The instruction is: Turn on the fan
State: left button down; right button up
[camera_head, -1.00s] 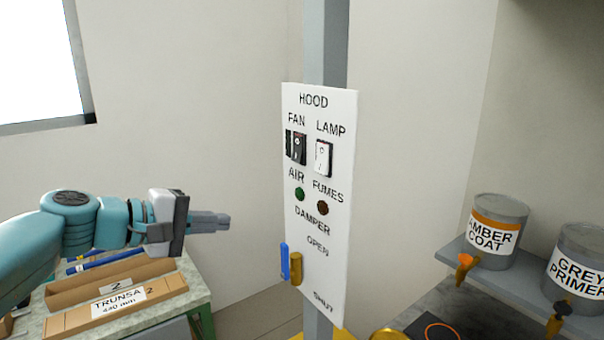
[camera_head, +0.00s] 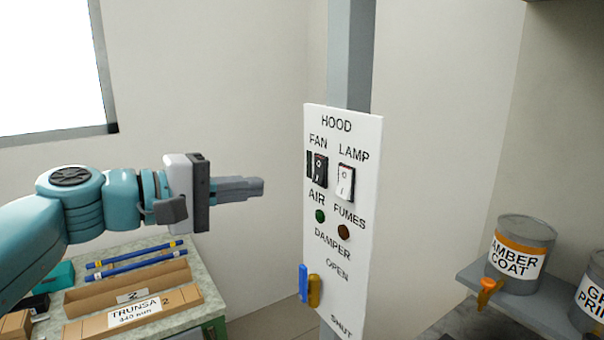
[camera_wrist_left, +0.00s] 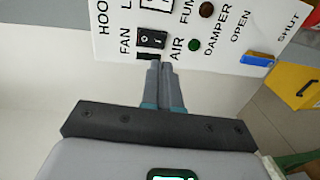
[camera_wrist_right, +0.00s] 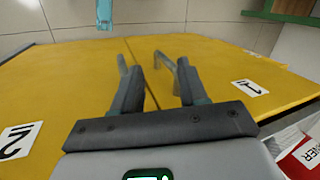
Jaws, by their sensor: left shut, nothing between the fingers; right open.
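The white hood panel (camera_head: 322,232) stands upright on a grey post. Its black FAN rocker switch (camera_head: 319,170) is at the upper left, with a little red at its top; it also shows in the left wrist view (camera_wrist_left: 152,39). My left gripper (camera_head: 262,186) is shut and empty, left of the panel and slightly below switch height in the head view. In the left wrist view its fingertips (camera_wrist_left: 159,66) appear just below the FAN switch; contact cannot be told. My right gripper (camera_wrist_right: 141,60) is open and empty above a yellow surface.
The white LAMP switch (camera_head: 345,182) is beside the FAN switch. Below are a green AIR light (camera_head: 320,216), a brown FUMES light (camera_head: 344,232) and a blue damper handle (camera_head: 303,284). Paint cans (camera_head: 520,248) stand right; cardboard trays (camera_head: 145,310) lie left.

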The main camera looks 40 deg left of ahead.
aim_at(317, 181)
pick_arm(q)
jog(key=p+x, duration=0.2)
jog(key=x, duration=0.6)
jog(key=shift+w+p, duration=0.3)
jog(key=shift+p, duration=0.05)
jog(key=shift+w+d, duration=0.3)
jog(key=shift+w, duration=0.1)
jog(key=shift+w+a+f, duration=0.15)
jog(key=shift+w, duration=0.1)
jog(key=shift+d, duration=0.2)
jog(key=shift+w+f+b, duration=0.1)
jog(key=shift+f+b, duration=0.1)
jog(key=shift+b, duration=0.2)
jog(key=shift+a+r, duration=0.1)
jog(key=shift+r, duration=0.05)
